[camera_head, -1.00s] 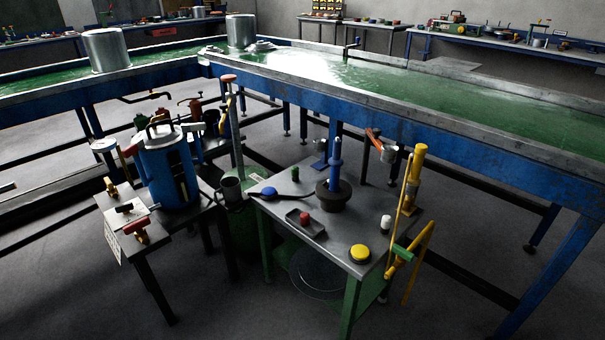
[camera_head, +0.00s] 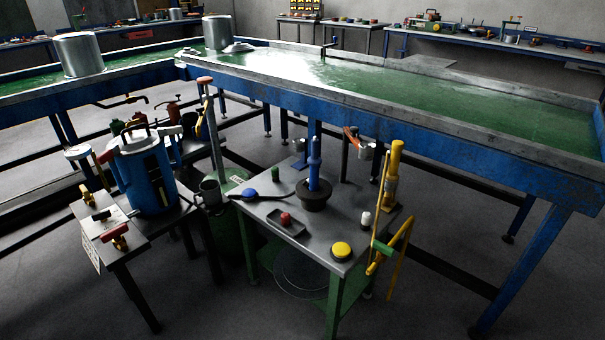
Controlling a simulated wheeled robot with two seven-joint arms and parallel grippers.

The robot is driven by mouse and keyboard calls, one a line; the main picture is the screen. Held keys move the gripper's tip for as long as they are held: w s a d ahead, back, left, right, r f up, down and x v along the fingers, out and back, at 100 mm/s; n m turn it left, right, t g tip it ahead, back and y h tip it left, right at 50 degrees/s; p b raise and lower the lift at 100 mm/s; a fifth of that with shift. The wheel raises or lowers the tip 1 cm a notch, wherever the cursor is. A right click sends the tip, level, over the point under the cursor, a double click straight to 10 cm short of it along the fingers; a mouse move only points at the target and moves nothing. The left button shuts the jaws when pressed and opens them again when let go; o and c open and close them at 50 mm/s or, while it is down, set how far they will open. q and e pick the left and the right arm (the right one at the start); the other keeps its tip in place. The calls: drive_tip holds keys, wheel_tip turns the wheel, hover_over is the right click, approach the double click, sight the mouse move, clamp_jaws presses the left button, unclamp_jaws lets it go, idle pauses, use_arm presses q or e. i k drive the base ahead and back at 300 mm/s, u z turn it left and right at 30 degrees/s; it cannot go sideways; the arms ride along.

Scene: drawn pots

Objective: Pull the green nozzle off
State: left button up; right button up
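A green piece (camera_head: 383,248), which looks like the nozzle, sits on a yellow hose or rod (camera_head: 377,205) at the right edge of the small grey-topped table (camera_head: 318,238). It juts out sideways beside a bent yellow part (camera_head: 397,252) hanging below the table top. A yellow upright cylinder (camera_head: 396,160) with a metal lower part stands just behind it. A small green cylinder (camera_head: 275,173) also stands at the back left of the same table. How the green piece is joined is too small to tell. Neither of my grippers shows in the view.
The table also holds a blue pump (camera_head: 315,165), a yellow button (camera_head: 341,250), a red button (camera_head: 286,218) and a white cylinder (camera_head: 366,219). A blue canister (camera_head: 147,175) stands on a left table. A long blue-framed bench (camera_head: 450,148) runs behind. Floor right of the table is open.

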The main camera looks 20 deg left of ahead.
sight(275, 171)
drive_tip(key=i, duration=0.3)
drive_tip(key=u, duration=1.2)
